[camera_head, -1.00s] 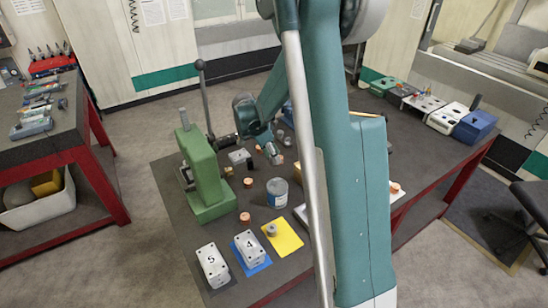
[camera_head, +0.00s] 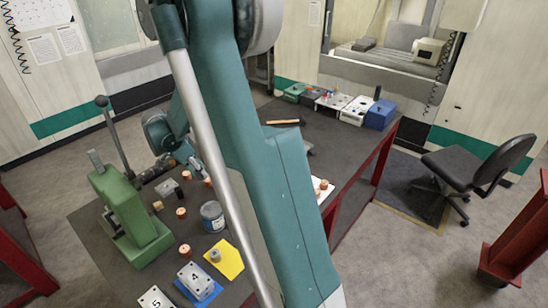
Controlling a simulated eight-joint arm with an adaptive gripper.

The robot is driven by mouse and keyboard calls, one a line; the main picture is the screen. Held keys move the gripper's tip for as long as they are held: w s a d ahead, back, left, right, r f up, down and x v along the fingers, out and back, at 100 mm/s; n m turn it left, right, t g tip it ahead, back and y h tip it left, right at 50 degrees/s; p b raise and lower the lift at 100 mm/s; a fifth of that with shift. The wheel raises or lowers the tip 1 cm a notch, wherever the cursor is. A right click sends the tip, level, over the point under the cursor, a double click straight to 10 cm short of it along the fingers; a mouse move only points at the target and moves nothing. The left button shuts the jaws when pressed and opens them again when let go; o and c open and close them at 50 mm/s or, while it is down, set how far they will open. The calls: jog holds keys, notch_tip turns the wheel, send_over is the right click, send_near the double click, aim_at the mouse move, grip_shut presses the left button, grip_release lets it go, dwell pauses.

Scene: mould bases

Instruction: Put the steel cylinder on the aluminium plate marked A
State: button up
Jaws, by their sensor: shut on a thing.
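My gripper (camera_head: 195,163) is small in the head view, at the left edge of my teal arm, above the far part of the dark table. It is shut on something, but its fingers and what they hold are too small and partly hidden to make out. A short grey metal cylinder (camera_head: 215,255) stands on a yellow sheet (camera_head: 230,262) near the front of the table, well apart from my gripper. I cannot tell whether it is the steel cylinder. I see no plate marked A; my arm hides part of the table.
A green lever press (camera_head: 128,212) stands at the table's left. A grey tin (camera_head: 212,216) and several copper cylinders (camera_head: 181,212) stand around the middle. Blocks marked 4 (camera_head: 194,276) and 5 (camera_head: 156,299) lie in front. Coloured boxes (camera_head: 356,110) line the far right.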

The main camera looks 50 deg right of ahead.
jog(key=r, duration=0.6)
jog(key=d+r, duration=0.1)
jog(key=r, duration=0.2)
jog(key=s+d+n+t+b, duration=0.2)
jog(key=d+n, duration=0.2)
jog(key=d, duration=1.8)
jog(key=s+d+n+t+b, duration=0.15)
jog(key=d+n, duration=0.35)
jog(key=d, duration=1.6)
notch_tip(320, 180, down, 11)
jog(key=shift+s+y, duration=0.25)
jog(key=shift+y, duration=0.05)
jog(key=shift+f, duration=0.1)
jog(key=shift+f, duration=3.1)
